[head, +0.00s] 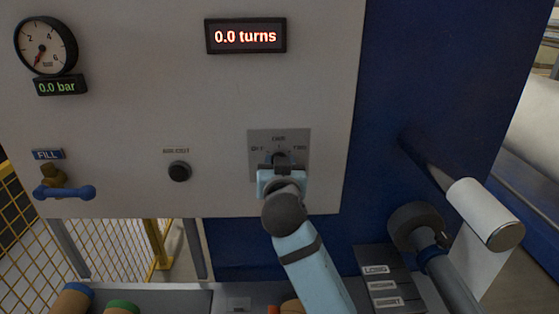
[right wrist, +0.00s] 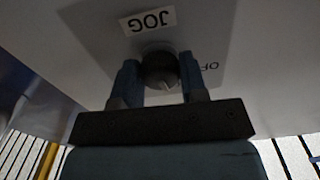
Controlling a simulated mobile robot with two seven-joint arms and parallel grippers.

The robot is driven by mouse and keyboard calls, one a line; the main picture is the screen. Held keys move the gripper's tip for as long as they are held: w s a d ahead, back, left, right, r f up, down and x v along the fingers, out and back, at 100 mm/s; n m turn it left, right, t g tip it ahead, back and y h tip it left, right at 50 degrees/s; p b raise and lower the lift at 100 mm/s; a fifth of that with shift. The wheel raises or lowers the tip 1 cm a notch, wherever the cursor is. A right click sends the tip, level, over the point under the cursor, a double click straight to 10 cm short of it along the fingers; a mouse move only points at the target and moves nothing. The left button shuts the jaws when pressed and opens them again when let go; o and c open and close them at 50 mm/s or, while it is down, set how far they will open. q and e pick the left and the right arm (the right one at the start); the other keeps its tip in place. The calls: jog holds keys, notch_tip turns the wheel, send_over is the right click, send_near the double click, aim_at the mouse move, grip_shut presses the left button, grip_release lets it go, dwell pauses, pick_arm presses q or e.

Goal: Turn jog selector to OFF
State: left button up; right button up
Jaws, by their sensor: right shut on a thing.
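The jog selector is a dark round knob (right wrist: 158,66) on a grey plate (head: 298,139) on the white panel. Its plate has OFF at upper left, a label at top that looks like FWD, and a blurred one at right. My right gripper (head: 280,163) reaches up from below and is shut on the knob, one finger on each side. The right wrist view shows the plate upside down, with the JOG label (right wrist: 148,21) and part of OFF (right wrist: 210,67). A pale pointer mark on the knob faces away from JOG, roughly toward the top label. My left gripper is not in view.
A turns display (head: 246,36) reads 0.0 and a pressure gauge (head: 45,46) shows zero above a 0.0 bar readout. A black AIR-EXIT knob (head: 179,171) and blue FILL lever (head: 64,192) are to the left. Rollers (head: 484,214) stand at right.

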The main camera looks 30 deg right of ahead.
jog(key=n+p, duration=0.1)
jog(key=n, duration=0.1)
jog(key=n+p, duration=0.2)
jog(key=shift+r+p, duration=0.3)
jog(key=shift+d+n+p, duration=0.1)
jog(key=shift+n+p, duration=0.6)
jog(key=shift+n, duration=0.4)
jog(key=shift+n+p, duration=1.3)
jog(key=shift+n, duration=0.6)
jog(key=shift+f, duration=0.1)
jog(key=o, duration=0.9)
jog(key=shift+c, duration=0.2)
jog(key=shift+o, duration=0.3)
jog(key=shift+f, duration=0.1)
